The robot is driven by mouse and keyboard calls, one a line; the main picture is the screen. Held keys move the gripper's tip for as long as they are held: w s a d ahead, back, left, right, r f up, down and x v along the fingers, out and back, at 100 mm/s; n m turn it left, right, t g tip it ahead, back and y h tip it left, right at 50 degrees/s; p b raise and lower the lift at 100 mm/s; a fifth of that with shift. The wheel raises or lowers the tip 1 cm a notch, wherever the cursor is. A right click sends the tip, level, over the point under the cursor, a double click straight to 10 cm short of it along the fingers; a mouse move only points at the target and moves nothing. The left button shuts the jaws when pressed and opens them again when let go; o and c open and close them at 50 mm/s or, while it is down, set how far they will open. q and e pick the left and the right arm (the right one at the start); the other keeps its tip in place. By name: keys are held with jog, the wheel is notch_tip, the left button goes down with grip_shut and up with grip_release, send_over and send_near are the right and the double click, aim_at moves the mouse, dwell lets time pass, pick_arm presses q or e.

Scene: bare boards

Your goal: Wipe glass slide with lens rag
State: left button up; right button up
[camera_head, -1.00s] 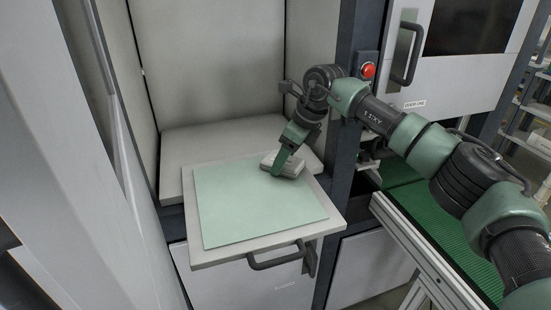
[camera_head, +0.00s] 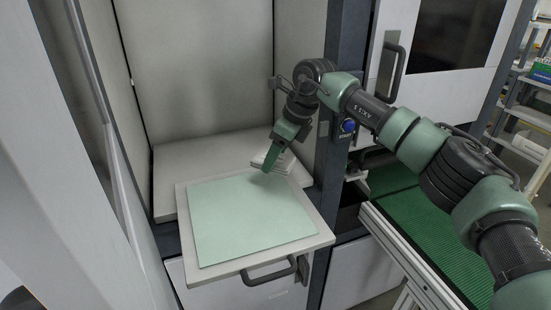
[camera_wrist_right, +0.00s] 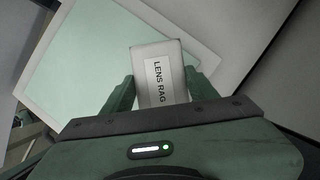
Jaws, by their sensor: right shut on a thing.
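The glass slide (camera_head: 240,215) is a pale green square sheet lying flat on a light tray (camera_head: 303,258). My right gripper (camera_head: 268,168) is at the slide's back right corner, pointing down. It is shut on the lens rag (camera_head: 284,164), a small whitish block. In the right wrist view the lens rag (camera_wrist_right: 168,103) sits between the two green fingers with its "LENS RAG" label showing. The slide (camera_wrist_right: 110,50) is beyond it there. I cannot tell whether the rag touches the slide. My left gripper is not in view.
The tray has a dark handle (camera_head: 268,274) at its front and sticks out of an open cabinet bay (camera_head: 195,70). A dark post (camera_head: 340,60) with a blue button (camera_head: 348,126) stands to the right. A green conveyor (camera_head: 415,225) lies at the right. A white panel closes in the left.

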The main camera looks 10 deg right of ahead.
jog(key=shift+r, duration=0.2)
jog(key=shift+r+p, duration=1.1)
jog(key=shift+r, duration=0.4)
jog(key=shift+f, duration=0.1)
